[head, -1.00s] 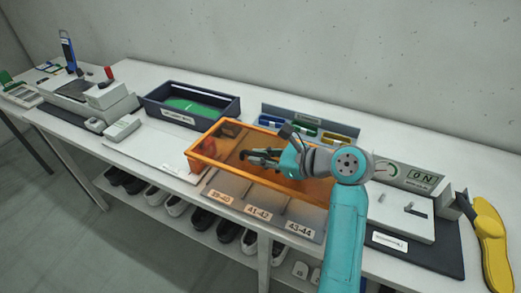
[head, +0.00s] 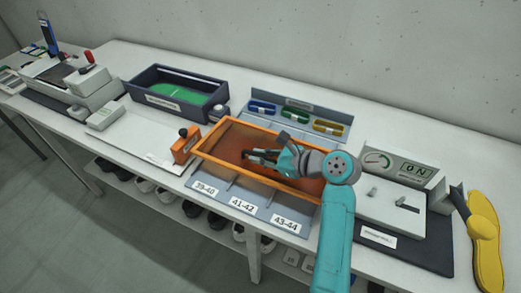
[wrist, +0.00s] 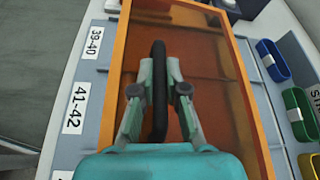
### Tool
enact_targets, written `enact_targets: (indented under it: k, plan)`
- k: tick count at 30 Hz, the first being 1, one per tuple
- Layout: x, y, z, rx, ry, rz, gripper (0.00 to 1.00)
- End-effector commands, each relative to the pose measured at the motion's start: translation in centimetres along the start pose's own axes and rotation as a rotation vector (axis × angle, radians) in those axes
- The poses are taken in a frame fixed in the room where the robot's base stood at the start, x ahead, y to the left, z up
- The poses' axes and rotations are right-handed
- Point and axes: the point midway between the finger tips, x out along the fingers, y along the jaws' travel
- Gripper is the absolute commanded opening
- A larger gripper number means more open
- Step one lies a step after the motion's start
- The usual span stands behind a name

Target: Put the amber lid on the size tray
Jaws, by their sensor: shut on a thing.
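The amber lid (head: 222,163) is a see-through orange panel with a bright orange frame and a black bar handle. My gripper (head: 250,155) is shut on that handle (wrist: 158,90), with one finger on each side. The lid lies over the grey size tray (head: 222,200), which has front labels 39-40, 41-42 and 43-44. Tray dividers show through the lid in the wrist view. The tray's labelled front strip stays uncovered along the lid's near edge. I cannot tell whether the lid touches the tray rim or hangs just above it.
An orange block with a black knob (head: 186,146) stands close to the lid's left end. A rack of blue, green and yellow bins (head: 296,118) is behind. A gauge device (head: 395,165) stands to the right, and a dark crate (head: 180,95) at back left.

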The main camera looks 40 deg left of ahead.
Motion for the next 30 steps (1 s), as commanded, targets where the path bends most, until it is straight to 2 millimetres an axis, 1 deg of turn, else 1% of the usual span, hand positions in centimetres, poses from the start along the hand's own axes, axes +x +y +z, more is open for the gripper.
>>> enact_targets:
  k: [9,15,21,29,30]
  plan:
    - [1.0,0.5,-2.3,0.000,-0.001,-0.001,0.00]
    - [1.4,0.7,-3.4,0.001,-0.001,-0.001,0.00]
    - [1.6,0.8,-3.9,0.000,0.000,-0.001,0.00]
    - [1.6,0.8,-3.9,0.000,0.000,-0.001,0.00]
    - [1.6,0.8,-3.9,0.000,0.000,-0.001,0.20]
